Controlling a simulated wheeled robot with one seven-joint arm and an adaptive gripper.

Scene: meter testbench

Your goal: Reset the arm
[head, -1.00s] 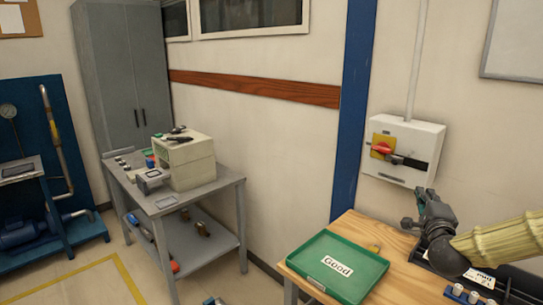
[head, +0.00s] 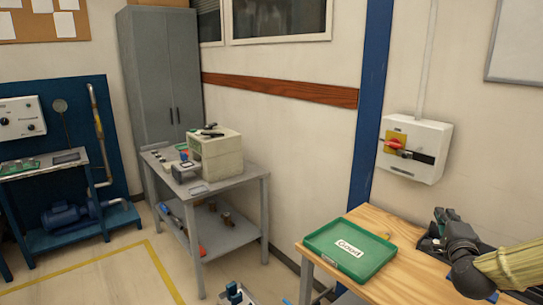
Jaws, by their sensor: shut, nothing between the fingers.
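My arm comes in from the right edge, with a pale ribbed sleeve and dark joints. My gripper (head: 432,240) is at its end, above the wooden bench (head: 385,282), to the right of the green tray. It is shut and holds nothing. Its fingertips are small and dark here, partly hidden by the wrist joint. It is apart from the wall switch box (head: 426,134), which hangs above it and has a red knob (head: 394,144) on a yellow plate.
The green tray (head: 318,246), labelled "Good", lies on the wooden bench. A grey table (head: 225,187) with a beige box (head: 219,158) stands along the wall. A blue test stand (head: 75,178) is at left.

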